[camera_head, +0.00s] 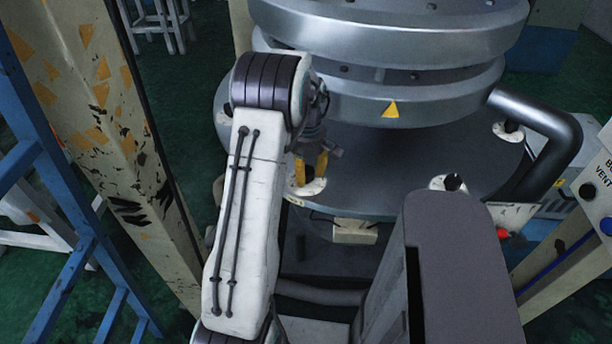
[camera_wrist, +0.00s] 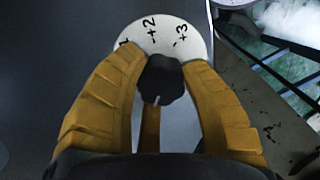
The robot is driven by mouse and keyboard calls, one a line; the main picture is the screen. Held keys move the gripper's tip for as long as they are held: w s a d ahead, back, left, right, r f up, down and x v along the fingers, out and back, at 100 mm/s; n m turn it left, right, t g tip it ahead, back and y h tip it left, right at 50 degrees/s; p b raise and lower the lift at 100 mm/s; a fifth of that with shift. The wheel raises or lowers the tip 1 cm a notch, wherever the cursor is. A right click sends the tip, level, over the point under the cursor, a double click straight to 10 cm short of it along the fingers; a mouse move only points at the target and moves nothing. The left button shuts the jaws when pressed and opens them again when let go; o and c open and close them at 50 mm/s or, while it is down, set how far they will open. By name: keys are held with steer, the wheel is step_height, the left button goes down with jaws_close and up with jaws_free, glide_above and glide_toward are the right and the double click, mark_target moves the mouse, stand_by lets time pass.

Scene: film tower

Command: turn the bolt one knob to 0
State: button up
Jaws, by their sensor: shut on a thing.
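The bolt one knob appears to be the black lobed knob (camera_wrist: 163,80) in the wrist view. A short white line on the knob points toward the bottom of the picture. My gripper (camera_wrist: 164,64) has its yellow fingers on both sides of the knob, shut on it. The dial's lower part is hidden by the knob and fingers. In the head view, my gripper (camera_head: 309,169) reaches down to the white dial (camera_head: 305,189) at the plate's near left edge.
A grey round plate (camera_head: 400,165) carries a large metal cylinder (camera_head: 400,95) with a yellow warning triangle. Two other black knobs (camera_head: 508,128) (camera_head: 453,182) stand on white discs. A thick dark pipe (camera_head: 555,130) is at the right. A spotted post (camera_head: 115,130) stands left.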

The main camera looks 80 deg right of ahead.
mark_target(309, 170)
steer(key=shift+s+a+f+m, duration=0.15)
steer(key=shift+a+f+m, duration=0.1)
steer(key=shift+m, duration=0.35)
steer(key=o, duration=1)
steer(key=shift+s+r, duration=0.1)
steer(key=shift+s, duration=0.05)
steer(key=shift+c, duration=0.2)
steer(key=shift+o, duration=1.2)
steer(key=shift+d, duration=0.1)
steer(key=shift+r, duration=0.1)
steer(key=shift+d+r, duration=0.1)
steer(key=shift+r, duration=0.2)
step_height(309, 170, up, 11)
steer(key=shift+r, duration=0.2)
steer(key=shift+d, duration=0.1)
